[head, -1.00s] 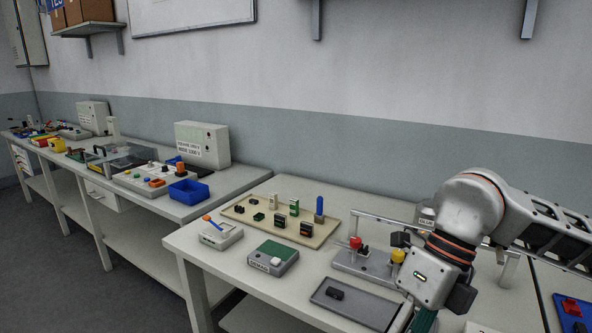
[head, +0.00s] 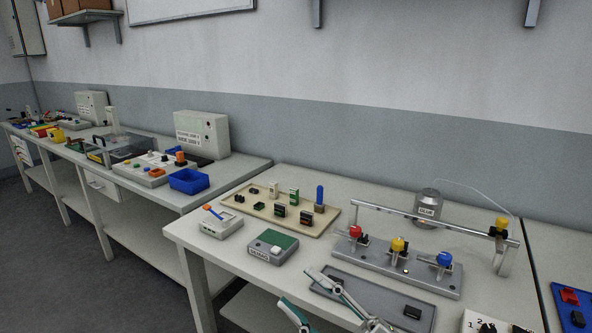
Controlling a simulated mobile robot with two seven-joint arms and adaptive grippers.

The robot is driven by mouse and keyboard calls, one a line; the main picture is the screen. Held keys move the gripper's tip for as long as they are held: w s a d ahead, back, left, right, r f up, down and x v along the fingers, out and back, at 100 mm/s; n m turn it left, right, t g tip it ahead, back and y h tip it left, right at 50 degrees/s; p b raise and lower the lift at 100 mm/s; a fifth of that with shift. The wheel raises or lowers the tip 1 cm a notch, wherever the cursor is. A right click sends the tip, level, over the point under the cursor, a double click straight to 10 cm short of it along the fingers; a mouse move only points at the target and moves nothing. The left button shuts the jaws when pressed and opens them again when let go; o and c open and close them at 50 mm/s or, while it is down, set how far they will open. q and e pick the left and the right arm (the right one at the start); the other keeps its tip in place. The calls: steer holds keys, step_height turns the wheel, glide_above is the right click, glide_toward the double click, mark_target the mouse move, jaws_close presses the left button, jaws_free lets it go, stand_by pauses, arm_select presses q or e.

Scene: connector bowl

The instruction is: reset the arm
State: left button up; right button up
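My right gripper (head: 300,289) shows at the bottom edge, low in front of the near table. Its two fingers are spread apart, with nothing seen between them, so it is open. One finger crosses in front of the left part of a dark grey tray (head: 381,294). A black connector (head: 412,312) lies at the tray's right end. The rest of my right arm is below the picture. My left gripper is not in view.
Behind the tray stands a grey fixture (head: 438,281) with red, yellow and blue knobs under a metal rail. A glue can (head: 428,206) is behind it. A beige board (head: 240,208) with connectors and a green-topped box (head: 272,246) stand left.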

steer(key=d+f+m+t+h, duration=0.2)
steer(key=d+f+m+h, duration=0.2)
steer(key=f, duration=0.3)
steer(key=w+d+f+m+t+h, duration=0.1)
steer(key=d+f+m+h, duration=0.2)
steer(key=f+m+h, duration=0.3)
steer(key=d+f+m+t+h, duration=0.2)
steer(key=d+f+m+h, duration=0.15)
steer(key=f, duration=0.45)
steer(key=s+d+f+m+g+h, duration=0.2)
steer(key=s+d+f+g, duration=0.1)
steer(key=s+f, duration=0.4)
steer(key=s+d+f+m+g+h, duration=0.2)
steer(key=s+d+f, duration=0.3)
steer(key=f, duration=0.8)
steer(key=shift+s+g, duration=0.6)
steer(key=shift+s, duration=0.45)
